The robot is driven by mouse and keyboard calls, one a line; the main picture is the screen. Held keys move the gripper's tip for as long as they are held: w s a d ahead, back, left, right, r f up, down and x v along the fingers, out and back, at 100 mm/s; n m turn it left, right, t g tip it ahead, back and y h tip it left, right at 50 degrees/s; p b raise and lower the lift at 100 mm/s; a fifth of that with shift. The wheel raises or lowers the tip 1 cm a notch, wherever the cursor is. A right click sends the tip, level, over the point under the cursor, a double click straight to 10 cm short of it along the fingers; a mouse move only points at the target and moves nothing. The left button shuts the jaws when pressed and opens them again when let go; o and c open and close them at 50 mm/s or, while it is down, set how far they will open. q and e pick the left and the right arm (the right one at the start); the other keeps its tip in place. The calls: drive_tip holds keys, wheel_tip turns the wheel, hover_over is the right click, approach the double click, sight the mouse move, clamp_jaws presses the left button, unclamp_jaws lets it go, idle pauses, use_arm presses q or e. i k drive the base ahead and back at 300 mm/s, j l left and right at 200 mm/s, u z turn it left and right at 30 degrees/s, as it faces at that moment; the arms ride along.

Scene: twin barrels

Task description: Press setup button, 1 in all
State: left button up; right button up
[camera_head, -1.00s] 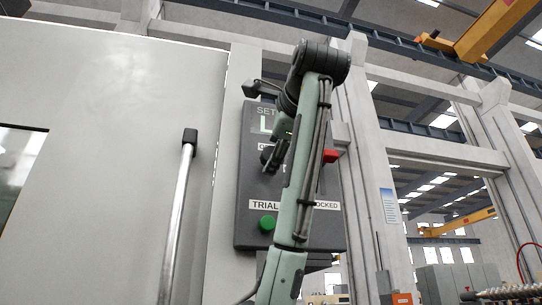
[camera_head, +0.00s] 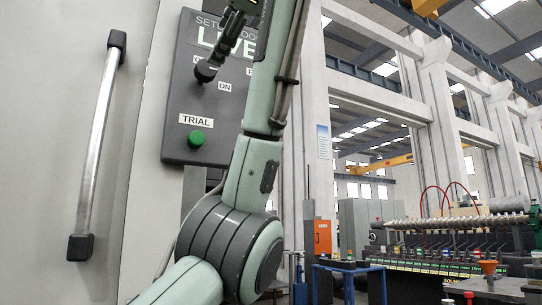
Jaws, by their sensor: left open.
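The dark grey control panel (camera_head: 172,112) is mounted beside the large pale door. Its top sign reads "SETUP", partly covered, with "LIVE" below. A round green button (camera_head: 196,138) sits low on the panel under the label "TRIAL". My left gripper (camera_head: 227,38) is open in front of the panel's upper part, its dark fingers reaching down-left over the sign. A dark round piece (camera_head: 205,73) shows by the fingertips, near the "ON" label; I cannot tell whether it touches them. My left arm hides the panel's right side. My right gripper is not in view.
A long metal handle (camera_head: 98,145) stands on the pale door at left. At right, beyond the pillars, are an orange cabinet (camera_head: 323,237), a blue-framed stand (camera_head: 348,266) and a long machine bench (camera_head: 440,265) on the hall floor.

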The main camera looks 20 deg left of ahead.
sight(195, 138)
drive_tip(key=k, duration=1)
